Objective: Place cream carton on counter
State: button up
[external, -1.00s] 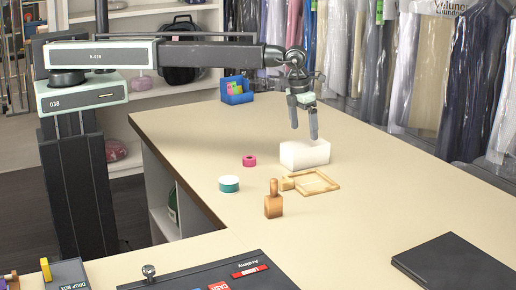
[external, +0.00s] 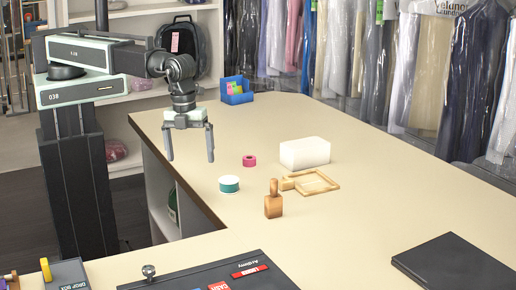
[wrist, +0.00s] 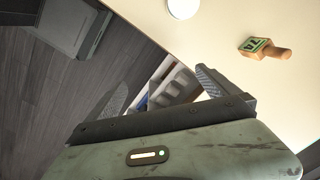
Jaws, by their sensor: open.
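The cream carton (external: 305,153) is a plain white-cream block lying on the counter (external: 350,215), behind the wooden frame. My gripper (external: 190,160) is open and empty, pointing down over the left edge of the counter, well to the left of the carton and apart from it. In the wrist view my open fingers (wrist: 160,90) show with the counter edge, floor and shelf below between them. The carton is not in the wrist view.
A teal-and-white roll (external: 229,184), a pink ring (external: 249,160), a wooden stamp (external: 274,200) and a wooden frame (external: 312,182) lie near the carton. A blue box (external: 237,90) stands at the back. A black folder (external: 455,263) lies front right. Bagged garments hang behind.

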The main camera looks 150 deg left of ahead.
jog(key=s+d+n, duration=0.2)
jog(key=s+d, duration=0.1)
jog(key=d, duration=0.6)
jog(key=s+d+n, duration=0.2)
jog(key=d, duration=0.7)
jog(key=shift+s+n+h, duration=0.3)
jog(key=shift+s, duration=0.1)
jog(key=s+d+n, duration=0.1)
jog(key=d, duration=0.2)
jog(key=s+d+n, duration=0.1)
jog(key=d, duration=0.1)
jog(key=s+d+n, duration=0.1)
jog(key=s+d, duration=0.1)
jog(key=d, duration=0.1)
jog(key=shift+s+d, duration=0.1)
jog(key=shift+d, duration=0.25)
jog(key=shift+a, duration=0.1)
